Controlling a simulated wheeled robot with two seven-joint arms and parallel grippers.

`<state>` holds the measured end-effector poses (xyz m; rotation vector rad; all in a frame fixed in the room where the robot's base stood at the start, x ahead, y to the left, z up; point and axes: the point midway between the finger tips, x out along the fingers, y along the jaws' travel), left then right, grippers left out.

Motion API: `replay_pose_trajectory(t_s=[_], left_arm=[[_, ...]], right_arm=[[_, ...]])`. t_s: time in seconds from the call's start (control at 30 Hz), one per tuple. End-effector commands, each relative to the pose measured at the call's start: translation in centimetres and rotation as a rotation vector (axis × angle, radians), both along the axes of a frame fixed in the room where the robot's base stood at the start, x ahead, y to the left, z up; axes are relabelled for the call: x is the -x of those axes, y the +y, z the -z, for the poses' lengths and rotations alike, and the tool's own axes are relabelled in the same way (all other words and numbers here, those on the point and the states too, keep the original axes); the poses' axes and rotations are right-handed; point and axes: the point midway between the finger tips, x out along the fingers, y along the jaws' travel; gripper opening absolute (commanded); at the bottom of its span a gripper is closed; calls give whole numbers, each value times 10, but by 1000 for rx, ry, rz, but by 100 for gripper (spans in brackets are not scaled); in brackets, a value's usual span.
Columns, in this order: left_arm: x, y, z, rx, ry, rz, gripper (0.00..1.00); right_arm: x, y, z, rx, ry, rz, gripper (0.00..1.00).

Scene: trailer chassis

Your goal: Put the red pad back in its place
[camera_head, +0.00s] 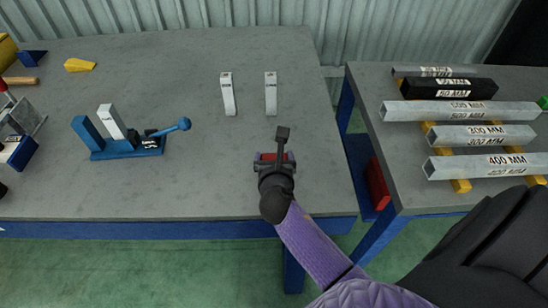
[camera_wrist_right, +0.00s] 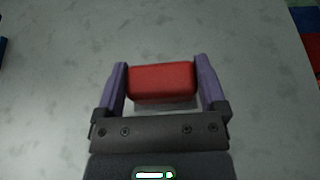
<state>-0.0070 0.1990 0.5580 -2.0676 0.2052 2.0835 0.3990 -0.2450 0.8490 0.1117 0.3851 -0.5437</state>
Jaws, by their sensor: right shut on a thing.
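The red pad (camera_wrist_right: 162,82) is a small red block with rounded edges. It sits between the two purple fingers of my right gripper (camera_wrist_right: 160,88) in the right wrist view, and the gripper is shut on it. A pale strip shows just below the pad there; I cannot tell what it is. In the head view my right gripper (camera_head: 275,158) is over the front right part of the grey table (camera_head: 200,185), and a bit of red shows at it, mostly hidden by the gripper. I cannot tell the pad's height above the table. My left gripper is not in view.
Two pale upright blocks (camera_head: 228,94) (camera_head: 271,94) stand beyond my right gripper. A blue clamp fixture (camera_head: 125,146) stands to the left. A second table at right holds several labelled metal bars (camera_head: 460,111). A red object (camera_head: 377,183) is on a blue shelf between the tables.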

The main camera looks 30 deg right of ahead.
Motion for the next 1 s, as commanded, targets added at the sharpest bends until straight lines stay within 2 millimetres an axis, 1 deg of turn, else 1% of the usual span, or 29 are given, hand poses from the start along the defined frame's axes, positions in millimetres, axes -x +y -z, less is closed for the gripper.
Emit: replay_pose_trajectory(t_s=[0.03,0.07,0.1,0.37,0.43,0.57,0.73,0.8,0.9,1.0], left_arm=[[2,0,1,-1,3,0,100],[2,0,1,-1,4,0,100],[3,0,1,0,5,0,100],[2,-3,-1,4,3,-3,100],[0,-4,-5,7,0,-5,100],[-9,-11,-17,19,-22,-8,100],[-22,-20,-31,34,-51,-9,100],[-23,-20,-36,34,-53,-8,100],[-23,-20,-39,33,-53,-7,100],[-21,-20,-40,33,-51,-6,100]], right_arm=[[0,0,2,1,0,0,22],[0,0,2,1,0,0,93],[0,0,2,1,0,0,100],[0,0,-1,0,0,0,100],[5,3,-5,1,3,-1,100],[25,15,-17,1,2,-2,100],[58,36,-33,0,1,-1,100],[71,44,-39,-1,2,0,100],[85,52,-45,1,2,-1,100],[93,57,-48,1,-1,1,100]])
